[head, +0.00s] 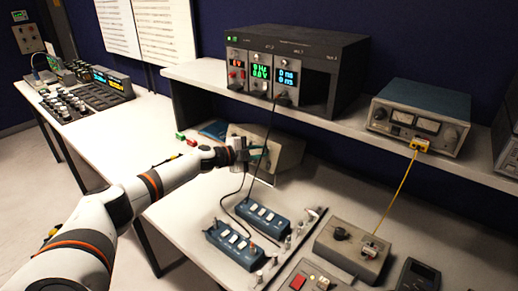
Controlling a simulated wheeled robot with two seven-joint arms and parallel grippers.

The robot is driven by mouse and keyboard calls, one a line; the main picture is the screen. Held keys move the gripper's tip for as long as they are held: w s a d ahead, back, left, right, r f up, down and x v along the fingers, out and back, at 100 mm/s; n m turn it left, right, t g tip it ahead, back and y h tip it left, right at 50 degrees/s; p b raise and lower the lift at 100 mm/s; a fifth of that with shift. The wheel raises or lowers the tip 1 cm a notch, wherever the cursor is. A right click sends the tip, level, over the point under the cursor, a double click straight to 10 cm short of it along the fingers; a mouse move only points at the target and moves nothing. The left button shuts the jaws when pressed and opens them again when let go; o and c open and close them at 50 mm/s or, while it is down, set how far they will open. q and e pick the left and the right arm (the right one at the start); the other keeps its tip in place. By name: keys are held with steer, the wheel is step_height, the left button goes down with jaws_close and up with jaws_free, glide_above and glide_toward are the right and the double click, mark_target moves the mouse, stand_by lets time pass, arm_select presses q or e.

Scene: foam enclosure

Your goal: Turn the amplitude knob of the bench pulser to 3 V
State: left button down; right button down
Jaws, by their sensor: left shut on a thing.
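A grey-beige box with a sloped front (289,151) stands on the bench below the shelf; I take it to be the bench pulser. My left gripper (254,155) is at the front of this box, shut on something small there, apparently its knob. The fingers and wrist hide the knob and its scale, so I cannot read the setting. My left arm reaches in from the lower left. My right gripper is not in view.
On the shelf are a rack with lit displays (303,68) and a grey metered unit (418,117). A black cable hangs from the rack near my gripper. Blue switch boxes (233,245) and a grey knob box (352,250) with a yellow cable stand on the bench.

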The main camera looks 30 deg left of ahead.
arm_select(q)
steer(key=m+g+p, duration=0.1)
steer(key=m, duration=0.1)
steer(key=m+g, duration=0.1)
steer(key=m, duration=0.1)
steer(key=shift+r+m+p, duration=0.2)
steer(key=shift+m+p, duration=0.2)
stand_by(0.4)
steer(key=c, duration=1.3)
jaws_free()
steer(key=shift+b+v, duration=1.1)
steer(key=shift+v, duration=4.85)
steer(key=shift+r, duration=0.15)
